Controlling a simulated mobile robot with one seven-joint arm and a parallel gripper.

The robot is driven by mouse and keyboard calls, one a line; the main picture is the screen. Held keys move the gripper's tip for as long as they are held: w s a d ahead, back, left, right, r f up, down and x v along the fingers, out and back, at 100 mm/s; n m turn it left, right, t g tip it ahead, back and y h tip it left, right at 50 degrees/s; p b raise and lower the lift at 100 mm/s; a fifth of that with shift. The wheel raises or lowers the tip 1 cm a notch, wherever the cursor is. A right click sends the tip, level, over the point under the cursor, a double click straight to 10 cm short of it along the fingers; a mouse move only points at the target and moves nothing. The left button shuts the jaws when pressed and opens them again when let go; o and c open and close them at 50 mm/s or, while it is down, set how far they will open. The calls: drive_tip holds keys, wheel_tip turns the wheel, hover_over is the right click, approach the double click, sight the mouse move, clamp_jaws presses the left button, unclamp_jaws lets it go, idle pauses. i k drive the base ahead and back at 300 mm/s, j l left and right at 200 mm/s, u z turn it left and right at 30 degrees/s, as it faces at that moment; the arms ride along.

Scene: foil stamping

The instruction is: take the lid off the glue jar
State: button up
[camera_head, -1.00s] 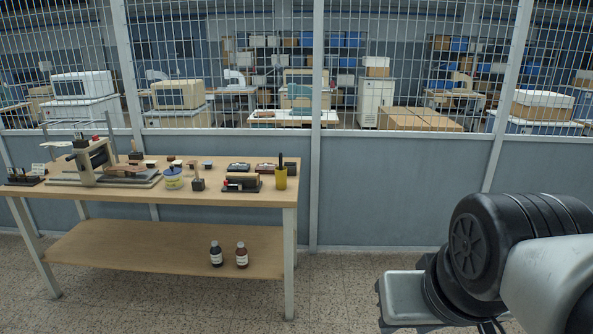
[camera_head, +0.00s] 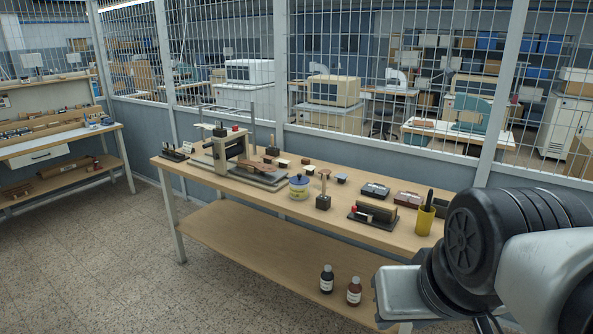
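The glue jar (camera_head: 299,191) stands upright on the wooden workbench, right of the stamping press. It is a small pale jar with a yellowish label, and its blue lid (camera_head: 299,180) is on top. My arm shows large at the lower right of the picture, with black joints and grey links. My gripper's fingers are not visible, so I cannot see their state. The arm is well to the right of the jar and apart from it.
The workbench (camera_head: 215,187) holds the stamping press (camera_head: 229,150), a yellow cup (camera_head: 425,220) and several small tools. Two bottles (camera_head: 327,279) stand on its lower shelf. A second bench (camera_head: 60,147) is at the left. Open floor (camera_head: 130,270) lies at the lower left. A mesh fence runs behind.

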sight(299, 179)
drive_tip(key=i+j+u, duration=0.2)
drive_tip(key=i+u, duration=0.45)
drive_tip(key=i, duration=0.2)
drive_tip(key=i+u, duration=0.35)
drive_tip(key=i+j+z, duration=0.15)
drive_tip(key=i+z, duration=0.2)
drive_tip(key=i+j+z, duration=0.2)
drive_tip(key=i+z, duration=0.15)
drive_tip(key=i+j+z, duration=0.55)
drive_tip(key=z, duration=0.15)
drive_tip(key=i+j+z, duration=0.15)
drive_tip(key=j+z, duration=0.25)
drive_tip(key=i+j+z, duration=0.15)
drive_tip(key=j+z, duration=0.2)
drive_tip(key=i+j+z, duration=0.1)
drive_tip(key=j+z, duration=0.4)
drive_tip(key=j, duration=0.15)
drive_tip(key=i, duration=0.05)
